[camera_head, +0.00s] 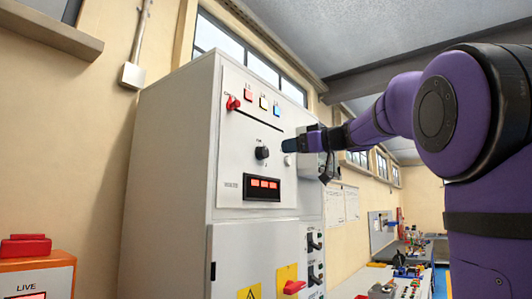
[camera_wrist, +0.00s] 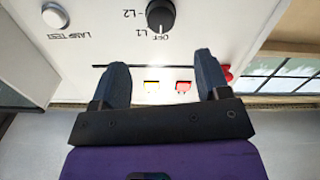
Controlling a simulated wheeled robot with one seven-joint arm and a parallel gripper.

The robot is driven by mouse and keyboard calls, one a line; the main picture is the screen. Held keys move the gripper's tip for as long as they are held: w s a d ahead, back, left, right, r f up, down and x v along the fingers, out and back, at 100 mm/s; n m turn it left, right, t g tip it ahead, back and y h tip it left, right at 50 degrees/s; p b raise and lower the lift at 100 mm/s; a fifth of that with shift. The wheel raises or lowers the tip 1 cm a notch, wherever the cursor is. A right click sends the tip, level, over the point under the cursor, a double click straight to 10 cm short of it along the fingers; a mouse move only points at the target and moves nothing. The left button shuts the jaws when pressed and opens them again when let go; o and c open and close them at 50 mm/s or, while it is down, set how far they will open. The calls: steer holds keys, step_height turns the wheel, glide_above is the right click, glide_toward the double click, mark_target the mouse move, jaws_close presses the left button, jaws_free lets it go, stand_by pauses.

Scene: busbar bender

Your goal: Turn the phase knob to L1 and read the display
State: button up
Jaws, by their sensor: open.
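The phase knob (camera_head: 261,153) is a black round knob on the upper panel of the grey cabinet. The display (camera_head: 262,187) below the knob shows red lit segments in several groups, too small to read. My gripper (camera_head: 290,146) is in front of the panel, to the right of the knob. In the wrist view my gripper (camera_wrist: 160,78) has its two dark fingers apart, with nothing between them and the knob beyond their tips.
A lamp test button (camera_wrist: 55,15) is near the knob. A red rotary switch (camera_head: 233,103) and coloured lamps (camera_head: 263,102) are higher on the panel. A red-topped orange box (camera_head: 35,270) stands at lower left.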

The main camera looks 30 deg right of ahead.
mark_target(266, 151)
steer(key=x, duration=1)
steer(key=shift+w+a, duration=0.2)
steer(key=c, duration=0.9)
